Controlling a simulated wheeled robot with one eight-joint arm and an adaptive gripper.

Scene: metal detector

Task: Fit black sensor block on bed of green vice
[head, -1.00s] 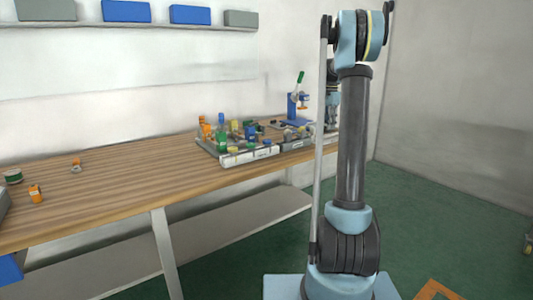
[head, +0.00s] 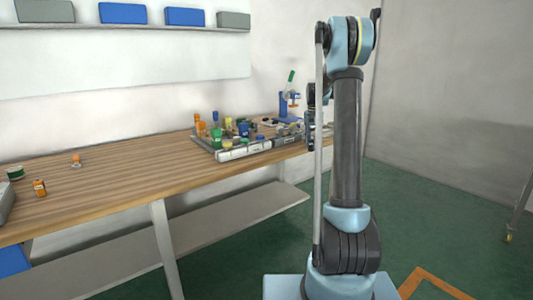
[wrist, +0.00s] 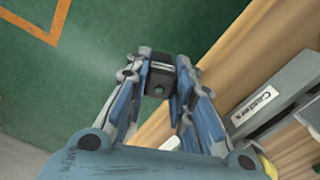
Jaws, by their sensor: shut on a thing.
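My gripper (wrist: 160,78) is shut on the black sensor block (wrist: 161,70), which sits between the fingertips in the wrist view. The block has a round mark on the side facing the camera. It is held over the green floor beside the bench edge, apart from the bench. In the head view my gripper (head: 311,132) hangs near the bench's right end, partly hidden by my arm, and the block cannot be made out there. I cannot pick out the green vice in either view.
The wooden bench (head: 120,180) runs along the wall. Grey labelled bins (head: 245,151) with bottles and small parts stand near its right end, by a blue device with a green handle (head: 289,98). A bin labelled Casters (wrist: 262,108) is right of my gripper. The bench's middle is clear.

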